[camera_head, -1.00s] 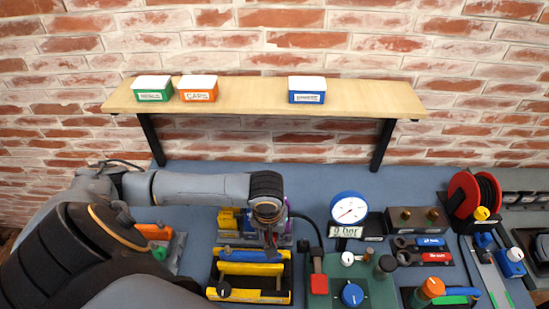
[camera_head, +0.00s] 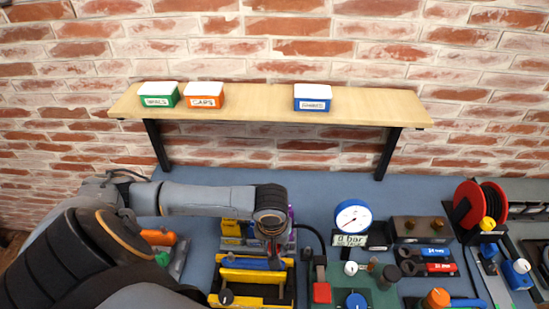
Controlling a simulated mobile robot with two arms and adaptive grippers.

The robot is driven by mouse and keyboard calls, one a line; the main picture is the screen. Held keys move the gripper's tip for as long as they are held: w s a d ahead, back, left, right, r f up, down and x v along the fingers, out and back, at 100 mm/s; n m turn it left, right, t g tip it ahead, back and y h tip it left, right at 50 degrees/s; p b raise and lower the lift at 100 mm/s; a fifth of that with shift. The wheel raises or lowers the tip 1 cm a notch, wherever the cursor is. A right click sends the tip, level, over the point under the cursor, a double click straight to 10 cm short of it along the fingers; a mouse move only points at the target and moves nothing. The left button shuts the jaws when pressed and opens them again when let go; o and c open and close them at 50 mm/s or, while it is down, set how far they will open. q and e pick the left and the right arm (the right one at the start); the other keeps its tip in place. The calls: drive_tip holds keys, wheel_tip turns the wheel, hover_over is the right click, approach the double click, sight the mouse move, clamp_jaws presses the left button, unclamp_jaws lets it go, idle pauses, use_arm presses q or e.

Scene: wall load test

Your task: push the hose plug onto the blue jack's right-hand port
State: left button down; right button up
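My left gripper (camera_head: 274,246) points down from the arm that comes in from the left, at the back edge of a black and yellow tray (camera_head: 226,300). Its fingers are small and dark, so I cannot tell whether they are open or hold anything. A blue bar (camera_head: 245,262), which looks like the blue jack, lies across the tray behind a yellow one (camera_head: 252,277). Its ports cannot be made out. A black hose (camera_head: 316,232) arcs from behind my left wrist to the pump area at the right. The hose plug cannot be made out. My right gripper is not in view.
A round gauge (camera_head: 352,216) stands right of the hose, with a "0 bar" display (camera_head: 350,240). A green pump plate (camera_head: 385,297) with knobs and a red block (camera_head: 322,292) lie in front. A wooden shelf (camera_head: 260,105) hangs above.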

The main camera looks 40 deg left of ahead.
use_arm(q)
drive_tip(key=shift+f+b, duration=0.3)
drive_tip(key=shift+f, duration=0.65)
drive_tip(key=c, duration=0.6)
unclamp_jaws()
drive_tip(key=shift+r, duration=0.1)
drive_tip(key=shift+r+p, duration=0.7)
drive_tip(key=shift+r, duration=3.2)
drive_tip(key=shift+s, duration=0.1)
